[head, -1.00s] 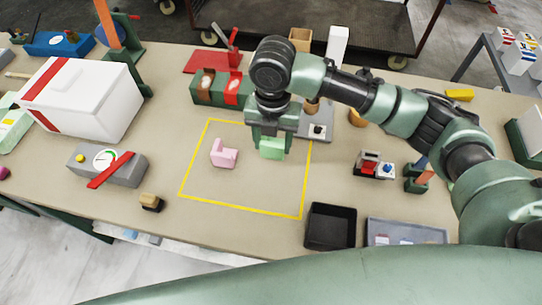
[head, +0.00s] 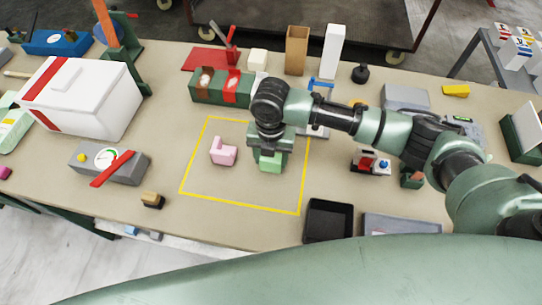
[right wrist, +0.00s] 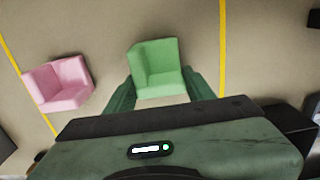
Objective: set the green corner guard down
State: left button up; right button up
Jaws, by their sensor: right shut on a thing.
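The green corner guard (head: 270,163) is between the fingers of my right gripper (head: 268,158), low over the area inside the yellow outline on the table. In the right wrist view the green guard (right wrist: 157,67) sits between the two fingertips (right wrist: 155,88). My right gripper is shut on it. I cannot tell whether the guard touches the table. A pink corner guard (head: 223,151) lies to the left inside the same outline, apart from the green one; it also shows in the right wrist view (right wrist: 58,83). My left gripper is not in view.
The yellow outline (head: 240,207) has clear table in its front part. A black bin (head: 328,220) stands just outside its front right corner. A green box with red strap (head: 221,89) stands behind it, and a grey gauge block (head: 108,163) is to the left.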

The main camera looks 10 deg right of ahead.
aim_at(271, 159)
jog(key=o, duration=1.3)
jog(key=shift+r+b, duration=1.45)
jog(key=shift+r, duration=4.65)
jog(key=shift+s+f, duration=0.1)
